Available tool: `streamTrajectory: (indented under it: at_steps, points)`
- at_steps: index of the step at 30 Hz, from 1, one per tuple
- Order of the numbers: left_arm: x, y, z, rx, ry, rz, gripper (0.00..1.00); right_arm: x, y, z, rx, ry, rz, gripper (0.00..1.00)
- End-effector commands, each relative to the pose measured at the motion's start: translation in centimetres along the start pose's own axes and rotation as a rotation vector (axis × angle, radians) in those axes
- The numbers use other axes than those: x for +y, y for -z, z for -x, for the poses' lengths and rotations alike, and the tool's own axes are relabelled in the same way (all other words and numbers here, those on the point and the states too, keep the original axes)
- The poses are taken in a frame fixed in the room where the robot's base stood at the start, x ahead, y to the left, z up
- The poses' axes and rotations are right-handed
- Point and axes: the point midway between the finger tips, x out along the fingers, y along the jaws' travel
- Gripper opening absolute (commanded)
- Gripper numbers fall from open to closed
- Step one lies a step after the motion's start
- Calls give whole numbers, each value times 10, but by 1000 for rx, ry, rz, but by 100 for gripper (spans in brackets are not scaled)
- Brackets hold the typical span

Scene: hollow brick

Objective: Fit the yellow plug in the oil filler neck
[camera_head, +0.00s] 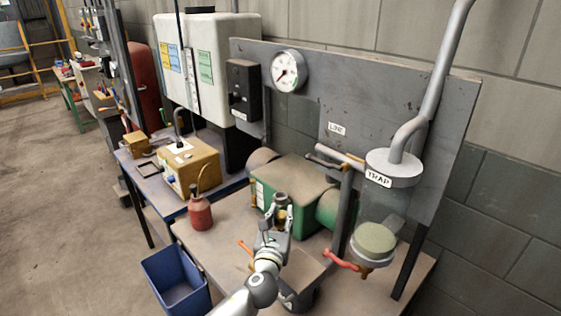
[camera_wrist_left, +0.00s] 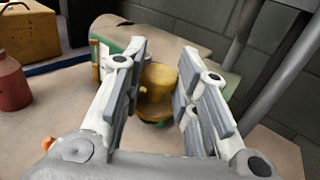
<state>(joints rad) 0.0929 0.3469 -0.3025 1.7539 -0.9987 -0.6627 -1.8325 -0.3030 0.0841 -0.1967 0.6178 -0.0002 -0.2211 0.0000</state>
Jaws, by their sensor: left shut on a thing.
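My left gripper (camera_head: 281,208) is at the green machine (camera_head: 290,184) on the bench, at its front edge. It also shows in the left wrist view (camera_wrist_left: 155,78), with its two fingers on either side of the yellow plug (camera_wrist_left: 157,82). The plug looks upright, with a knob on top and a wider flange below. A dark and green edge shows just under the flange. I cannot tell whether the plug touches or sits in the filler neck, which I cannot make out. My right gripper is not in view.
A red oil can (camera_head: 200,213) stands left of the gripper, and a blue bin (camera_head: 176,279) is below the bench edge. A grey trap (camera_head: 393,168) with a pipe, a glass bowl with a pale top (camera_head: 373,241) and an orange-red handle (camera_head: 341,259) are on the right.

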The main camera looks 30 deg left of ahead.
Motion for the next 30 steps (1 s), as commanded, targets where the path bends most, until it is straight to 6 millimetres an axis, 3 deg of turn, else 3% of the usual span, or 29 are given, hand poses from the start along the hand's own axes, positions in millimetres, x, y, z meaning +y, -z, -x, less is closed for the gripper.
streamTrajectory:
  at_steps: [1,6,12,20,30]
  points:
    - [3,-14,-21,-5,-24,4,8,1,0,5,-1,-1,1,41]
    - [13,-43,-76,-5,-89,3,8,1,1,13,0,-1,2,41]
    - [21,-70,-119,-2,-137,1,8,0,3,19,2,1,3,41]
    - [24,-80,-135,0,-155,1,8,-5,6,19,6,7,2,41]
    - [24,-58,-135,0,-154,1,8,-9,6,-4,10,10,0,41]
